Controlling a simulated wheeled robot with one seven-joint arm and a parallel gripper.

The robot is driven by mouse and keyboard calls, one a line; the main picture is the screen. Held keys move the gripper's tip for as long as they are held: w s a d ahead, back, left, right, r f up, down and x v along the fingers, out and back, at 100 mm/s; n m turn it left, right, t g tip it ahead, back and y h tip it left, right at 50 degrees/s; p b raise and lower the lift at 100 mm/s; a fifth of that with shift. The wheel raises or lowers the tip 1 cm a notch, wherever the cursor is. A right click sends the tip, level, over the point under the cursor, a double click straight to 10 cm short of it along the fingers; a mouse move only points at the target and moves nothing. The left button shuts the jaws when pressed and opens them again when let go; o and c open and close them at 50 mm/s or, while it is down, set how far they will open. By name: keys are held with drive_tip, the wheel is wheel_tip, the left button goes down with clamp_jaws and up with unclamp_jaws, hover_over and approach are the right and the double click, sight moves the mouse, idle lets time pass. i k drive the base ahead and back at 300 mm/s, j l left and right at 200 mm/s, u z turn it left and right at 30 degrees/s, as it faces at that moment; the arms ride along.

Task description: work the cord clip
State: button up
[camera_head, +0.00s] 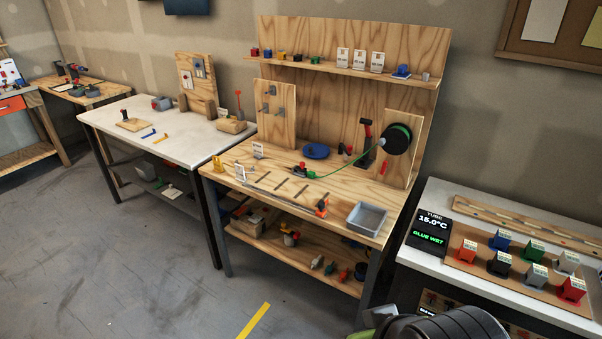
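No part is clearly recognisable as the cord clip at this size. A green cord (347,170) runs from a black spool with a green rim (397,139) down to a small red and green piece (301,169) on the middle wooden workbench (335,192). Small grey clip-like parts (271,90) are fixed to an upright wooden panel (276,118) on the same bench. A dark rounded part, which looks like my arm, shows at the bottom right edge. My gripper's fingers are not in view.
A grey tray (366,218) and a blue dish (316,151) are on the middle bench. A white bench (150,114) stands left. Coloured blocks and a display reading 15.0°C (430,235) are on the right bench. Floor (120,270) in front is clear.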

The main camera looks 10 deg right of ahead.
sight(301, 168)
drive_tip(key=i+j+z, duration=0.1)
drive_tip(key=i+j, duration=0.2)
drive_tip(key=i, duration=0.3)
drive_tip(key=i+j+z, duration=0.1)
drive_tip(key=i+j, duration=0.25)
drive_tip(key=i, duration=0.25)
drive_tip(key=i+j, duration=0.4)
drive_tip(key=i, duration=0.2)
drive_tip(key=i+j+z, duration=0.15)
drive_tip(key=i+j, duration=0.2)
drive_tip(key=i, duration=0.25)
